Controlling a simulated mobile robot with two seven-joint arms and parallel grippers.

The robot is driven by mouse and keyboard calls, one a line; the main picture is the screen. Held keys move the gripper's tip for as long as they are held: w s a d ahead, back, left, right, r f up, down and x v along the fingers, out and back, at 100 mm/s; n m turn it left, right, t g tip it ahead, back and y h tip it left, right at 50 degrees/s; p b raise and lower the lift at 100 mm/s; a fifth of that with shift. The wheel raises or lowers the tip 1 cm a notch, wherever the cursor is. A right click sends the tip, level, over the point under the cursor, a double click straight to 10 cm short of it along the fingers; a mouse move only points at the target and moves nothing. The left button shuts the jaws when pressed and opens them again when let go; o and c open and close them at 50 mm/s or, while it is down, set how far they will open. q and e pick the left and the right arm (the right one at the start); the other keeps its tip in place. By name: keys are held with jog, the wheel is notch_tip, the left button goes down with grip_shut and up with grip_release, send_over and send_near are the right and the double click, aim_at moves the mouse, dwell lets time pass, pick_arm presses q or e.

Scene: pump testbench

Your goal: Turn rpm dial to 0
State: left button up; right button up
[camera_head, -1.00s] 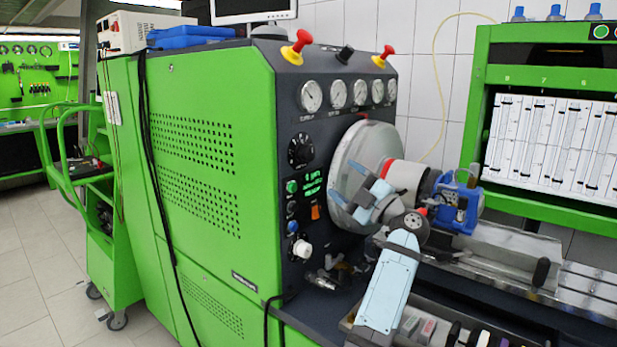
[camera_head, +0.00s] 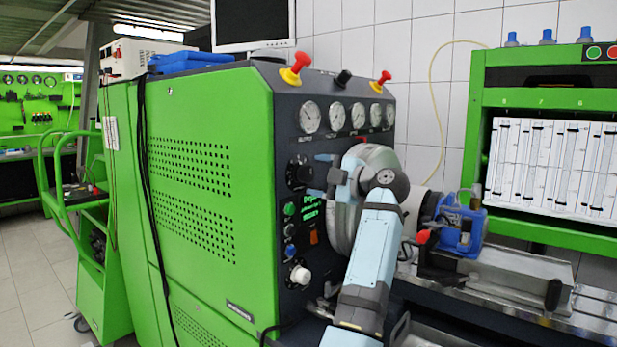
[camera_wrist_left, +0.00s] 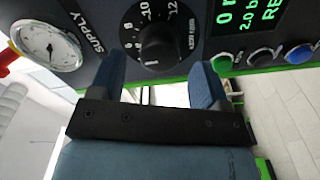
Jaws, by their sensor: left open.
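A round black dial (camera_head: 300,171) with a white numbered scale is on the dark front panel of the green test bench, below the gauges. In the left wrist view the dial (camera_wrist_left: 160,38) is close, with numbers such as 8, 10 and 12 readable. My left gripper (camera_head: 316,175) is open just in front of the dial. In the left wrist view its two fingers (camera_wrist_left: 157,76) point at the dial, one towards each side, with nothing between them. Contact is not visible. A lit green display (camera_wrist_left: 245,20) beside the dial shows a 0 and 2.0. My right gripper is out of view.
Green, black and blue (camera_head: 291,251) buttons and a white knob (camera_head: 300,274) sit below the dial. A pressure gauge (camera_wrist_left: 48,45) is near the gripper.

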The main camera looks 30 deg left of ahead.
aim_at(311, 175)
pick_arm(q)
jog(key=shift+a, duration=1.65)
jog(key=c, duration=0.9)
